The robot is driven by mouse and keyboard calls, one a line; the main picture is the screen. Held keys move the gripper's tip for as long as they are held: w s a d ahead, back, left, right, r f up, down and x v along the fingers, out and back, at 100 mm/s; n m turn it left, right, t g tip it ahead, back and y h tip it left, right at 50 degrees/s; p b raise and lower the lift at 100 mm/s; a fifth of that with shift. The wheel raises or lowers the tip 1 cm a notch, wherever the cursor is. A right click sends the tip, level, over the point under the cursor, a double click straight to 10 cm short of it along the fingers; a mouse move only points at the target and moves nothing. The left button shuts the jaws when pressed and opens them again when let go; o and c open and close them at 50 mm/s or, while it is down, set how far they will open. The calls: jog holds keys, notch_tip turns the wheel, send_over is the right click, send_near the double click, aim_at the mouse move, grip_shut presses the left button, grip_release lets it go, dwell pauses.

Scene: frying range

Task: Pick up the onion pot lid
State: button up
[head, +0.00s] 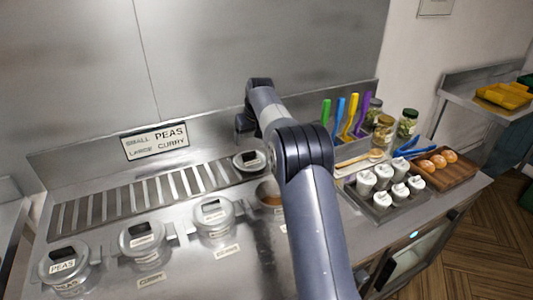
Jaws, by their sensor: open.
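A round steel lid with a dark, labelled handle (249,159) lies at the right end of the slotted rack; its small lettering is unreadable, so I cannot tell if it is the onion lid. An uncovered pot with reddish-brown contents (270,199) sits just in front of it, partly behind my arm. Three lidded pots stand in a row to the left: the peas pot (63,264), the curry pot (140,237) and a third pot (213,213) with unclear lettering. My gripper (244,124) is open, above and behind the loose lid; its fingertips are not clearly visible.
A sign (154,141) stands against the back wall. The slotted rack (130,205) is clear left of the lid. Right of my arm are a tray of white-capped containers (383,187), coloured utensils (345,117), jars (407,123) and a wooden tray of round brown items (448,171).

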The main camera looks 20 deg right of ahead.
aim_at(249, 153)
jog(key=p+x, duration=0.1)
jog(key=x, duration=0.2)
jog(key=p+x, duration=0.1)
jog(key=x, duration=0.3)
jog(key=w+p+x, duration=0.1)
jog(key=x, duration=0.3)
jog(key=shift+d, duration=0.3)
jog(key=c, duration=1.1)
